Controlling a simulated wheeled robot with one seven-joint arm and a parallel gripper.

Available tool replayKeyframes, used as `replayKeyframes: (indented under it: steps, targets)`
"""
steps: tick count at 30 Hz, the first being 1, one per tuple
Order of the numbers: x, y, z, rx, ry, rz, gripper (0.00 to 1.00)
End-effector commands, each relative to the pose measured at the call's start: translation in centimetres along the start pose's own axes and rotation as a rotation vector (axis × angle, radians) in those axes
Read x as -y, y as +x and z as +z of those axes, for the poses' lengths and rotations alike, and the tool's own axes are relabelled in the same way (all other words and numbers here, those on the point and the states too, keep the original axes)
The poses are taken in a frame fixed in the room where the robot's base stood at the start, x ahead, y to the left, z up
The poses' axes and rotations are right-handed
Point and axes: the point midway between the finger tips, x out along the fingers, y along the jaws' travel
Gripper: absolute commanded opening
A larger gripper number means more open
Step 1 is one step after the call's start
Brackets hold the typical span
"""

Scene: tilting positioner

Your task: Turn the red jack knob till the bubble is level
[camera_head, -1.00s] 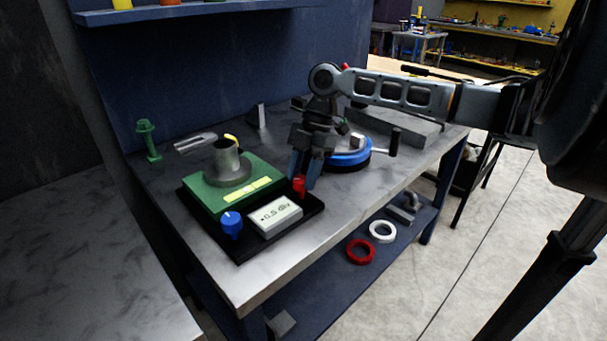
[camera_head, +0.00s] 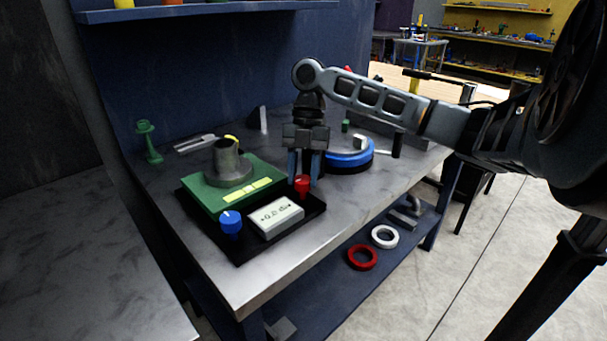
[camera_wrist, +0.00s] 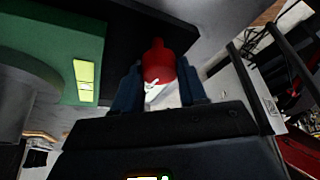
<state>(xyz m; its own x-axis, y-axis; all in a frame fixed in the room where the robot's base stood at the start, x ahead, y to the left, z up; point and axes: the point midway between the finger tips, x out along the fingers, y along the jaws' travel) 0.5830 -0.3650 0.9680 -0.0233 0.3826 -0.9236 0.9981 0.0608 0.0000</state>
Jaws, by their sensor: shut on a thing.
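The red jack knob (camera_head: 302,186) stands on the black base (camera_head: 254,252) of the tilting positioner, at its right corner. My gripper (camera_head: 304,180) points down over the knob. In the wrist view my gripper (camera_wrist: 160,90) has its blue fingers on either side of the red knob (camera_wrist: 158,65) and is shut on it. The green plate (camera_head: 262,172) carries a grey cylinder and a yellow-green vial strip (camera_head: 240,190); the vial also shows in the wrist view (camera_wrist: 84,80). The bubble is too small to read. A white display (camera_head: 276,215) shows blurred figures.
A blue knob (camera_head: 231,222) sits at the front left of the base. A blue round device (camera_head: 349,157) stands close behind my gripper. A green post (camera_head: 148,142) is at the back left. The front right of the table is clear.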

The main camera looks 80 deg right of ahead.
Motion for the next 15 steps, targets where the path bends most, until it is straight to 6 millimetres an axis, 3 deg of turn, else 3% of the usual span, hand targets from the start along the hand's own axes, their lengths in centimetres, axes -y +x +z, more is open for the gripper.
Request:
replayKeyframes:
  steps: [9, 10, 15]
  targets:
    - [0.07, -0.01, 0.12, 0.003, 0.003, -0.001, 0.11]
    - [0.07, -0.01, 0.13, 0.003, 0.003, -0.001, 0.43]
    - [0.05, -0.01, 0.09, 0.002, 0.002, -0.001, 0.59]
